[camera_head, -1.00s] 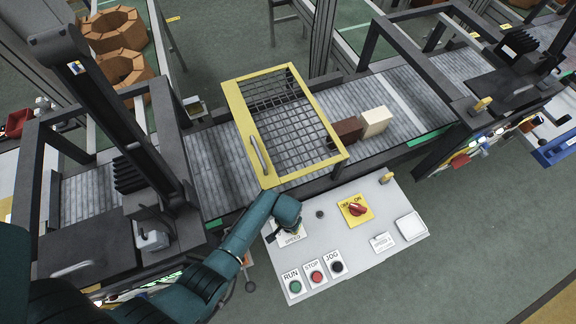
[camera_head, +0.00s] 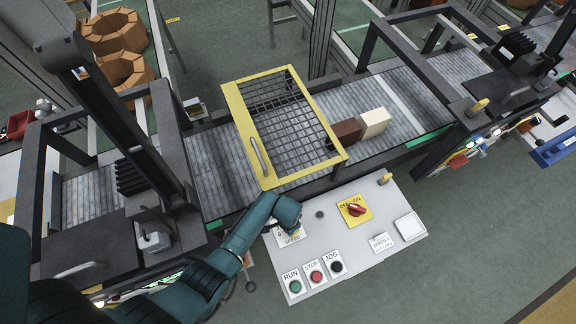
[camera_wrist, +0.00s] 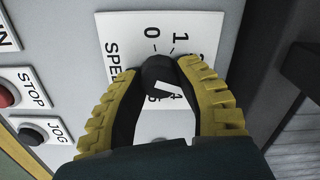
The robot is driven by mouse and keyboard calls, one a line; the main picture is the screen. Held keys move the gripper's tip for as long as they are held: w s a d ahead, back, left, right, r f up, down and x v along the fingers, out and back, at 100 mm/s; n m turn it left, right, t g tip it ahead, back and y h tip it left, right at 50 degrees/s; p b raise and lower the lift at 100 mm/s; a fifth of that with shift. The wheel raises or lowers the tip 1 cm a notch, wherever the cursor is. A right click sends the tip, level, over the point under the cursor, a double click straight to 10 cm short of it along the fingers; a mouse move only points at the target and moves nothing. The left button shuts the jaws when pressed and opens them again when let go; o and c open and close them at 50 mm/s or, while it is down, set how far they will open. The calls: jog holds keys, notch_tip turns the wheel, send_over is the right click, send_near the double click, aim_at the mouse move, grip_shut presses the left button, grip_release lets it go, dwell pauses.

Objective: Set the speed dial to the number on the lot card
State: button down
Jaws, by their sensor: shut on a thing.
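The speed dial (camera_wrist: 160,68) is a dark round knob with a white pointer mark, on a white plate (camera_wrist: 122,28) lettered SPEED. My gripper (camera_wrist: 165,80) has its yellow-and-black fingers closed on both sides of the knob. The numbers 0 and 1 show above the knob in the wrist view; most other numbers are hidden by my fingers, and I cannot tell the exact setting. In the head view, the SPEED plate (camera_head: 289,239) is partly covered by my arm. The lot card (camera_head: 380,243) stands at the panel's right; its print is too small to read surely.
The panel (camera_head: 335,225) also carries RUN (camera_head: 294,286), STOP (camera_head: 316,277) and JOG (camera_head: 336,267) buttons and a red OFF/ON switch (camera_head: 356,210). A yellow-framed mesh guard (camera_head: 290,120) covers part of the conveyor behind. Brown (camera_head: 346,131) and cream (camera_head: 374,122) blocks lie on the belt.

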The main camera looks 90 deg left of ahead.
jog(key=shift+f, duration=0.1)
jog(key=c, duration=0.7)
grip_release()
jog(key=shift+o, duration=0.2)
notch_tip(320, 180, up, 12)
